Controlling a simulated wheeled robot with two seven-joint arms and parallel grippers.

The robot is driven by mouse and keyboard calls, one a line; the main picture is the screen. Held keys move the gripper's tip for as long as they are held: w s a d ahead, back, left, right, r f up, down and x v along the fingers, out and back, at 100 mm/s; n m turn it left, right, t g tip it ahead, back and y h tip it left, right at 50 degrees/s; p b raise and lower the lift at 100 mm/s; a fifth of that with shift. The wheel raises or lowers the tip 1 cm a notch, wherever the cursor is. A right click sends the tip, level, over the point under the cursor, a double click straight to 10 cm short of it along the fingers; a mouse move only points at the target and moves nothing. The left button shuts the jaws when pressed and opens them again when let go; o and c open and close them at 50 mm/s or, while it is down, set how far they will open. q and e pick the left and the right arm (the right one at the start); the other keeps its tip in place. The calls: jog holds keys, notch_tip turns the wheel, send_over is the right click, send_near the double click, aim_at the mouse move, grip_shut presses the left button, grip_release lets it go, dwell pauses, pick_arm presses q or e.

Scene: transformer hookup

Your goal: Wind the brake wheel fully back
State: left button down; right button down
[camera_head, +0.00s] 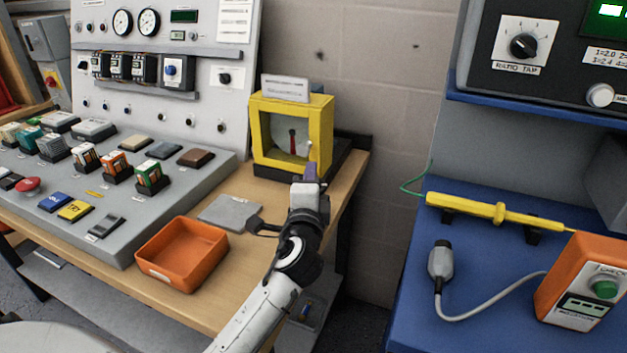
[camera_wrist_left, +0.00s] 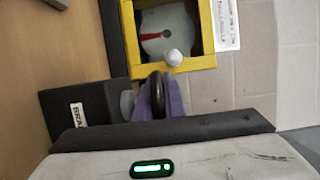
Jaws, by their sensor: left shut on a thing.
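The brake unit is a yellow frame (camera_head: 322,132) on a dark base at the back right of the wooden bench. Behind its window is a pale disc with a red mark (camera_wrist_left: 164,34). My left gripper (camera_head: 309,172) is at the front right of this unit and hides the wheel in the head view. In the left wrist view, its purple fingers (camera_wrist_left: 158,98) are shut on the dark rim of the brake wheel (camera_wrist_left: 157,86), beside a grey hub and a base with a partly readable label (camera_wrist_left: 77,114). My right gripper is in neither view.
An orange tray (camera_head: 182,254) and a grey plate (camera_head: 230,212) lie on the bench left of my left arm. A sloped control panel (camera_head: 105,190) fills the left. A blue bench (camera_head: 480,262) with a yellow probe (camera_head: 495,212) stands at the right, across a gap.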

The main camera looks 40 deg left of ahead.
pick_arm(q)
jog(key=shift+a, duration=0.1)
dwell(0.3)
jog(key=c, duration=1.8)
grip_release()
jog(key=shift+c, duration=0.2)
jog(key=v, duration=0.6)
jog(key=shift+s+d, duration=0.2)
jog(key=shift+d, duration=0.1)
jog(key=shift+s+d+b, duration=0.25)
jog(key=shift+s+b, duration=0.05)
jog(key=shift+s, duration=0.1)
